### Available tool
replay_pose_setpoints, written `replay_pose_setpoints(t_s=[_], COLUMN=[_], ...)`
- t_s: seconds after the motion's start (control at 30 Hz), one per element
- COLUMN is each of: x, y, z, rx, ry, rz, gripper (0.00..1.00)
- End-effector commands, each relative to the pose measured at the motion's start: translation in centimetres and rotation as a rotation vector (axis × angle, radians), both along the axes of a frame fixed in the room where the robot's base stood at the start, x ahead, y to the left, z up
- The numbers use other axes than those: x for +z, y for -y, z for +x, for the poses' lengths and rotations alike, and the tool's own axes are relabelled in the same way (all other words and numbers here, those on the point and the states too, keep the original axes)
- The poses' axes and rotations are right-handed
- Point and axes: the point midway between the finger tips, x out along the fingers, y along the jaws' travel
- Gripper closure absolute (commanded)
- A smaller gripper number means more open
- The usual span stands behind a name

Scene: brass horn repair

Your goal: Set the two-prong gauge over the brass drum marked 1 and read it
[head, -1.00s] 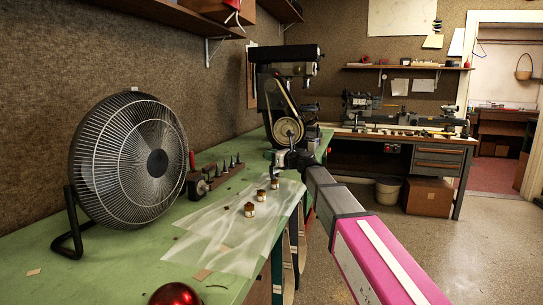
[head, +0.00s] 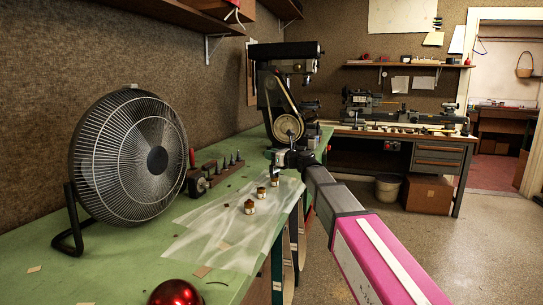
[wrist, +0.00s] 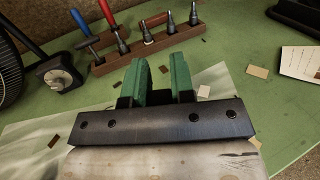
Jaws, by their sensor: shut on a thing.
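Three small brass-and-white drums stand in a row on the pale sheet in the head view: a near drum (head: 249,207), a middle drum (head: 261,193) and a far drum (head: 274,183). Their marks are too small to read. My gripper (head: 280,160) is above the bench at the far drum's end of the row. In the wrist view my gripper (wrist: 157,80) shows two green fingers with a gap between them, beyond a dark bolted bar. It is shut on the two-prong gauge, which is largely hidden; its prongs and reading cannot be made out. No drum shows in the wrist view.
A wooden tool rack (wrist: 145,48) with several pointed tools stands behind, beside a dark knobbed block (wrist: 60,78). A large fan (head: 130,155) stands at left and a red ball (head: 175,292) in front. A drill press (head: 285,100) stands at the bench's far end.

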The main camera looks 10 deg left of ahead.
Motion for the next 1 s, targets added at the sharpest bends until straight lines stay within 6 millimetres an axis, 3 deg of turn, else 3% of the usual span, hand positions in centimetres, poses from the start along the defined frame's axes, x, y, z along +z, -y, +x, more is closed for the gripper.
replay_pose_setpoints(t_s=[0.57,1.0], x=[0.0,2.1], y=[0.0,0.0], z=[0.0,0.0], rx=[0.000,0.000], ry=[0.000,0.001], rz=[-0.002,0.000], gripper=[1.00,1.00])
